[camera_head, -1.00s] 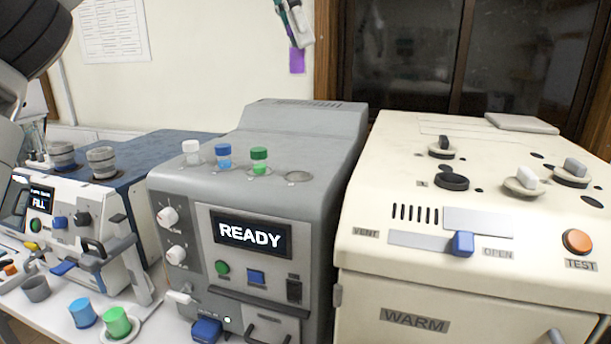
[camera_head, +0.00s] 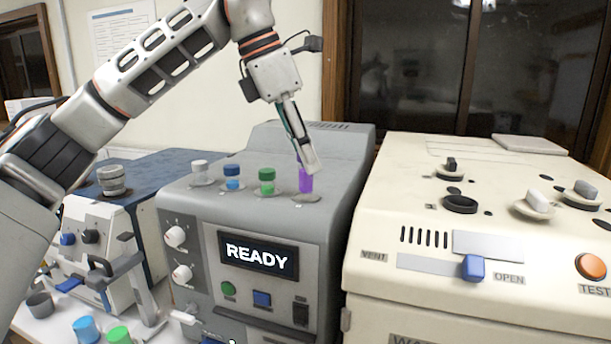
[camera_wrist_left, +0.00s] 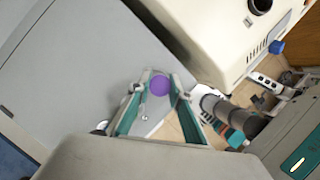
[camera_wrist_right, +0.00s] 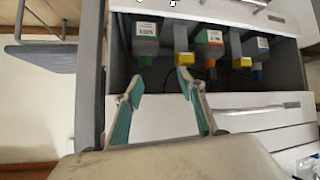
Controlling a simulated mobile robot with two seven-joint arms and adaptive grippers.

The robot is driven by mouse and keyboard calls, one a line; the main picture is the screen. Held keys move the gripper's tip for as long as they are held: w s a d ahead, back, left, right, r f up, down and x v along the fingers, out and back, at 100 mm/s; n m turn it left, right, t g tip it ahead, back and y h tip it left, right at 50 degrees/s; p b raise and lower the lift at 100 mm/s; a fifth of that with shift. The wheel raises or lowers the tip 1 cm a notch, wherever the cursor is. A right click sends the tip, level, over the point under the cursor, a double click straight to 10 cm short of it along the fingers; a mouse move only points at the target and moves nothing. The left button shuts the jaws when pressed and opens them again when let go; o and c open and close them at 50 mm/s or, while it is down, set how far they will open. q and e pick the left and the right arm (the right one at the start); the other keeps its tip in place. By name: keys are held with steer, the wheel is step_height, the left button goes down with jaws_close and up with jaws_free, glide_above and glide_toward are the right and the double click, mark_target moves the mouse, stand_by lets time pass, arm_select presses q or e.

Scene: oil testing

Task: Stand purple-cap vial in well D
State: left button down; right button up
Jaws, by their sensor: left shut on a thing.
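The purple-cap vial (camera_head: 306,182) hangs upright in my left gripper (camera_head: 307,166), directly over the fourth well (camera_head: 308,198) on top of the grey machine. Whether its lower end touches or enters the well I cannot tell. In the left wrist view the purple cap (camera_wrist_left: 160,85) sits between the two fingertips of my left gripper (camera_wrist_left: 160,82). White (camera_head: 200,167), blue (camera_head: 232,171) and green (camera_head: 267,174) capped vials stand in the wells to the left. My right gripper (camera_wrist_right: 158,84) is open and empty in the right wrist view.
The grey machine's display (camera_head: 257,254) reads READY. A cream machine (camera_head: 420,290) with knobs stands close on the right. A blue-topped machine (camera_head: 160,172) stands on the left. In the right wrist view, several colour-tipped items hang in an open compartment (camera_wrist_right: 190,88).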

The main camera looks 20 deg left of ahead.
mark_target(305, 193)
arm_select(q)
steer(key=shift+f, duration=2)
steer(key=c, duration=1.8)
jaws_free()
steer(key=v, duration=1.2)
steer(key=shift+d+r, duration=0.1)
steer(key=shift+r, duration=0.05)
steer(key=shift+s, duration=0.1)
